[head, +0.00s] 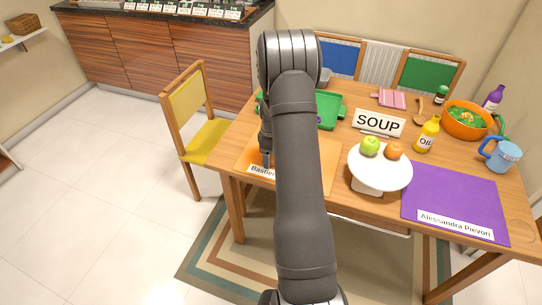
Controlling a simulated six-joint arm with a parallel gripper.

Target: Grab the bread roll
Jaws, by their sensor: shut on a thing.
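My gripper (266,150) is low over the left part of the orange placemat (325,160), beside my arm, which fills the middle of the head view. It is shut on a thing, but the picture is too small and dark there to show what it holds. I cannot make out a bread roll anywhere; my arm hides part of the table and mat.
A white stand (382,173) with a green apple (370,145) and an orange (394,151) is right of my arm. A green tray (329,111) is behind. The purple mat (455,195) is clear.

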